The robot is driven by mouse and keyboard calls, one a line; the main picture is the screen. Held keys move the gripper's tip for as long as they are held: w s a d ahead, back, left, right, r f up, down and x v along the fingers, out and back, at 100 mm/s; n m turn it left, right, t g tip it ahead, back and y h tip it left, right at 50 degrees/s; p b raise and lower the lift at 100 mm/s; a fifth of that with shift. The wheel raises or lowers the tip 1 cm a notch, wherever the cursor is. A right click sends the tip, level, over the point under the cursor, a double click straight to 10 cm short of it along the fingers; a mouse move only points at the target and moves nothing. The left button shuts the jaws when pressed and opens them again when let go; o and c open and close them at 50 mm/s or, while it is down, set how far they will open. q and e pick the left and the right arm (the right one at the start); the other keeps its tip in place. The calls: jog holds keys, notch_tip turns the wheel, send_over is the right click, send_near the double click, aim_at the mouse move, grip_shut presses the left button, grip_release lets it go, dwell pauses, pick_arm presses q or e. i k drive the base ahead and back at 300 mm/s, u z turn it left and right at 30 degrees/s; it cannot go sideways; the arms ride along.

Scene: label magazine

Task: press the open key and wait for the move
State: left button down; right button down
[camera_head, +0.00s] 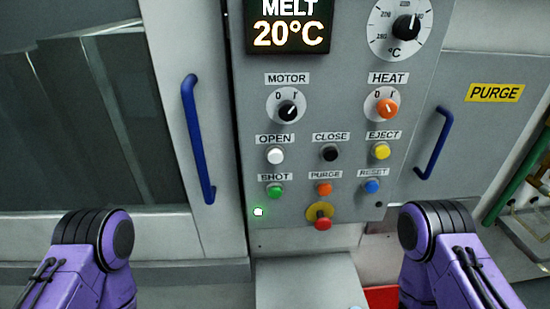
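The open key (276,156) is a white round button under the OPEN label on the grey control panel (330,80). The black CLOSE button (330,153) and yellow EJECT button (380,151) sit to its right in the same row. Nothing touches the open key. My two purple arms show at the lower left and lower right. Neither gripper is visible in this view.
The display (289,25) reads MELT 20°C. Below the open key are the green SHOT button (274,191) and a lit indicator (258,212). A red emergency button (322,224) stands out below. Blue handles (198,140) and (434,143) flank the panel.

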aim_at(275, 156)
jog(key=k, duration=1.3)
jog(key=u, duration=0.7)
jog(key=i, duration=1.2)
jog(key=z, duration=0.7)
